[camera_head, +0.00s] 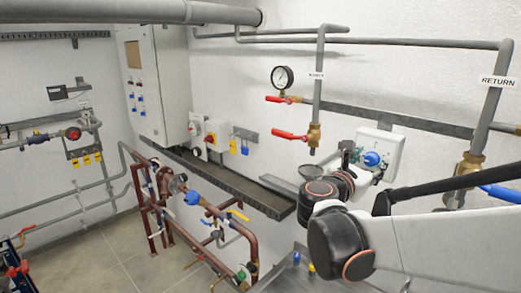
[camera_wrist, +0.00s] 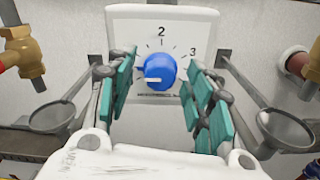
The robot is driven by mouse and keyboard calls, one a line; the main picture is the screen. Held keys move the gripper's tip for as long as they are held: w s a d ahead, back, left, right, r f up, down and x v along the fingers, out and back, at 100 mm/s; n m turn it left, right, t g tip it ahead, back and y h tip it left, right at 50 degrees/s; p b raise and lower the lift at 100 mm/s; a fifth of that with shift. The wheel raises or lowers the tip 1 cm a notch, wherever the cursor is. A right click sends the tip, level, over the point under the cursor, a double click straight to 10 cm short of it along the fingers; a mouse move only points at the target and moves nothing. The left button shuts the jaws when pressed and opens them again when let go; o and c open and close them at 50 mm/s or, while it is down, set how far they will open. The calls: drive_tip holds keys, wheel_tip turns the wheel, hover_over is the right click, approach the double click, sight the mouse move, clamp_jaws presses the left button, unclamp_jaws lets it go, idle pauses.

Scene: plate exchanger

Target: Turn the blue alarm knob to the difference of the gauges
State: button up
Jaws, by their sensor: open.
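The blue alarm knob (camera_wrist: 158,72) sits on a white dial box (camera_wrist: 190,22) on the wall. A short white mark on the knob lies nearly level on its left half. The figures 2, above, and 3, at right, show; the left part of the scale is partly behind a finger. My gripper (camera_wrist: 163,64) is open, its teal pads on either side of the knob, with no clear contact. In the head view the knob (camera_head: 372,158) shows beside my gripper (camera_head: 351,156). One round gauge (camera_head: 283,77) hangs on the wall; its reading is too small to tell.
Red-handled valves (camera_head: 289,134) and a brass fitting (camera_head: 314,136) stand left of the dial box. A RETURN pipe (camera_head: 491,95) with a brass valve is at right. A dark cable tray (camera_head: 235,180) runs along the wall below. A floor pipe frame (camera_head: 165,210) stands lower left.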

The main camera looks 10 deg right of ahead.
drive_tip(key=shift+c, duration=0.3)
drive_tip(key=c, duration=1)
